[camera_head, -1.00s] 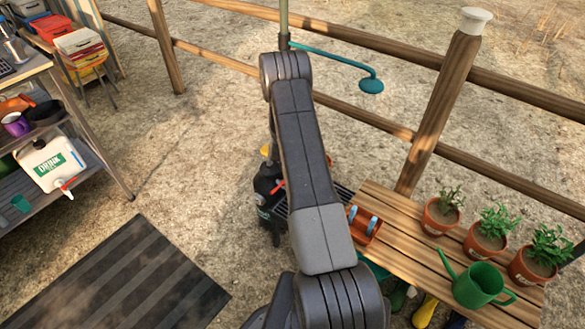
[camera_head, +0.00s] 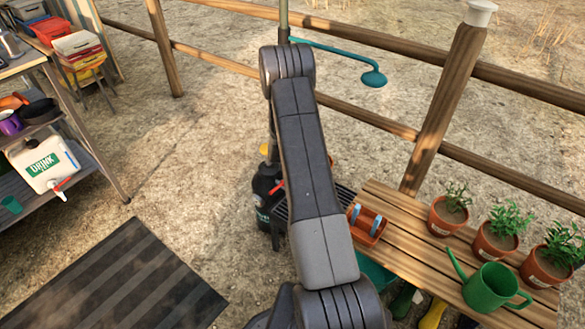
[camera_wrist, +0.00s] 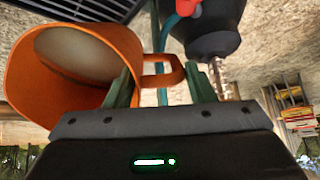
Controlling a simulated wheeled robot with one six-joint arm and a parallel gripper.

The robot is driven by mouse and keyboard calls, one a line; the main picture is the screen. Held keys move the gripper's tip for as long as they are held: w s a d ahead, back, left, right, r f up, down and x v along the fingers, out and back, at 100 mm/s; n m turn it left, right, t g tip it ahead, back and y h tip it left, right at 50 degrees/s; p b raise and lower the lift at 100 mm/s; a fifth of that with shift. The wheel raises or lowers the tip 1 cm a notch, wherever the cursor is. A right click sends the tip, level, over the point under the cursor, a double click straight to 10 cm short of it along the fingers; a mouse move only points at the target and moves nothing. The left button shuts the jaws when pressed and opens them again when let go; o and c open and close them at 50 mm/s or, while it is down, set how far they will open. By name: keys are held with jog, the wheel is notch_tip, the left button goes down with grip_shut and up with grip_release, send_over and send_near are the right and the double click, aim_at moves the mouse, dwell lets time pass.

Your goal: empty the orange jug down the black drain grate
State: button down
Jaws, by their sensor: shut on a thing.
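The orange jug (camera_wrist: 115,48) fills the left of the wrist view, its wide mouth turned partly to the camera. A pale surface shows inside it; I cannot tell how full it is. My gripper (camera_wrist: 161,84) is shut on the jug's handle (camera_wrist: 163,76), which lies between the green fingers. The black drain grate (camera_wrist: 100,7) shows at the top of the wrist view, beyond the jug.
A black tank (camera_head: 266,195) stands beside the grate, also close in the wrist view (camera_wrist: 210,25). A slatted bench (camera_head: 405,240) with potted plants and a green watering can (camera_head: 490,288) is right. A teal shower head (camera_head: 374,78) hangs behind. A dark mat (camera_head: 120,280) lies left.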

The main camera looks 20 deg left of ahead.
jog(key=shift+s+f+t+y+b, duration=0.3)
jog(key=shift+f+t+b, duration=0.25)
jog(key=shift+b, duration=2.95)
jog(key=shift+d+f+t+b, duration=0.1)
jog(key=shift+f+t+b, duration=0.1)
jog(key=shift+t+b, duration=0.4)
jog(key=s+t+y+b, duration=0.1)
jog(key=t+b, duration=0.2)
jog(key=s+d+t+y+b, duration=0.1)
jog(key=s+t+y+b, duration=0.1)
jog(key=t+b, duration=0.1)
jog(key=s+d+t+y+b, duration=0.1)
jog(key=s+t+y+b, duration=0.1)
jog(key=t+b, duration=0.1)
jog(key=shift+s+d+r, duration=0.15)
jog(key=shift+d+r, duration=0.1)
jog(key=shift+r, duration=0.1)
